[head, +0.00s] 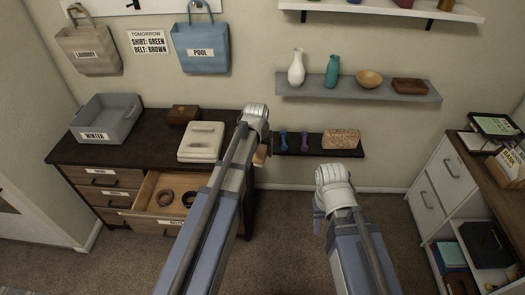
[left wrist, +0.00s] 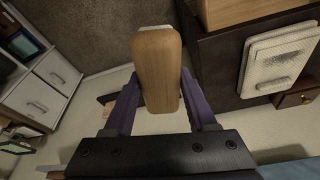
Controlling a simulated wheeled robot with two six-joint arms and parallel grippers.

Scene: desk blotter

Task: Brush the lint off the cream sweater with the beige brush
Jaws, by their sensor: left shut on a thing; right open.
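The cream sweater (head: 198,149) lies folded on the right part of the dark dresser top. It also shows at the right of the left wrist view (left wrist: 272,66). In the head view the arm hides most of the brush. My right gripper (head: 318,224) is open and empty over the floor.
The dresser (head: 75,151) also bears a grey bin (head: 105,121) and a small brown box (head: 183,115). Its top drawer (head: 146,190) stands open with coiled belts inside. A low wall shelf (head: 318,151) holds dumbbells and a patterned box. The floor between dresser and right cabinet is clear.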

